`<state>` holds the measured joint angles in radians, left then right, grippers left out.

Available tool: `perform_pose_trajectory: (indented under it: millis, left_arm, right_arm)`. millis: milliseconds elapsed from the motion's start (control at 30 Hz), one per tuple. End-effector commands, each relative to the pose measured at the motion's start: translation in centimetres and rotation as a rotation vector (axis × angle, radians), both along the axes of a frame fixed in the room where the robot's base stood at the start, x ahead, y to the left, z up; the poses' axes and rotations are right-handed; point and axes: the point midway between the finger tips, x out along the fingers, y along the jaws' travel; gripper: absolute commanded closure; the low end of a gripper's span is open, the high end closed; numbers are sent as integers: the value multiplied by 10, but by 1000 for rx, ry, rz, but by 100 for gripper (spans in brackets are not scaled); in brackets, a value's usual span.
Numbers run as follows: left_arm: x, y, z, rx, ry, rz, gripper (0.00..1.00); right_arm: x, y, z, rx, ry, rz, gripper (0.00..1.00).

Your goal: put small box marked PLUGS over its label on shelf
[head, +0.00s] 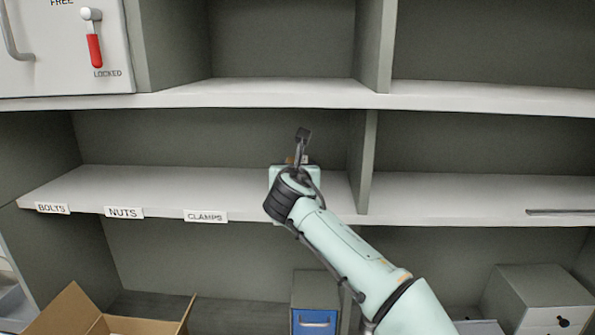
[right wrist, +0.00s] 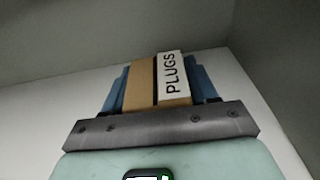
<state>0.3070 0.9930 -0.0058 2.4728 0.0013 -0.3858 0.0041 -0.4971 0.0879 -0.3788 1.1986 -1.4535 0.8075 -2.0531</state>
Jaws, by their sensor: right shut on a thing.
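The small cardboard box (right wrist: 140,87) with a white PLUGS label (right wrist: 171,76) is between the two blue fingers of my right gripper (right wrist: 158,75), which is shut on it. In the head view my right gripper (head: 299,160) is in front of the middle shelf (head: 240,192), right of the CLAMPS label. The box is mostly hidden there behind the gripper and wrist. The BOLTS (head: 52,208), NUTS (head: 123,212) and CLAMPS (head: 206,216) labels are on the shelf's front edge. No PLUGS shelf label is visible; my arm covers part of the edge. My left gripper is not in view.
A vertical divider (head: 366,165) stands right of the gripper, and an upper shelf (head: 250,95) runs above. The shelf above the labels is bare. A thin grey bar (head: 560,212) lies at the right. An open carton (head: 70,312) and a blue-fronted drawer box (head: 315,320) are below.

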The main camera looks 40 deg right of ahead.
Motion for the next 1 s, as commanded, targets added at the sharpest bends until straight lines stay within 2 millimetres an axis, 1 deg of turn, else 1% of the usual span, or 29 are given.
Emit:
perform_pose_trajectory:
  millis: [33,200,333,367,400,433,700,800,933,1000]
  left_arm:
    - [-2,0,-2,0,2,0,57]
    - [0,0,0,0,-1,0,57]
    - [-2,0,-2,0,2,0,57]
    - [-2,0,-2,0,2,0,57]
    - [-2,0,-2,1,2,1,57]
    - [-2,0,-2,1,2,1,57]
    - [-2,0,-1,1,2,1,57]
    - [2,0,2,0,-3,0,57]
    - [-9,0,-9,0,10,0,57]
    - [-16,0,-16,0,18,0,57]
  right_arm:
    - [-1,-1,-1,0,-3,0,87]
    - [-1,0,2,0,-6,-1,87]
    - [-1,0,-2,0,-4,0,87]
    - [-1,0,-3,1,-3,0,39]
    - [-1,0,-2,1,-3,0,26]
    - [-1,0,-2,1,-3,0,17]
    - [-1,0,-1,0,-4,0,17]
    - [-1,0,5,0,-6,-1,17]
    - [-14,12,2,1,-4,3,17]
    - [-26,21,3,4,-4,4,17]
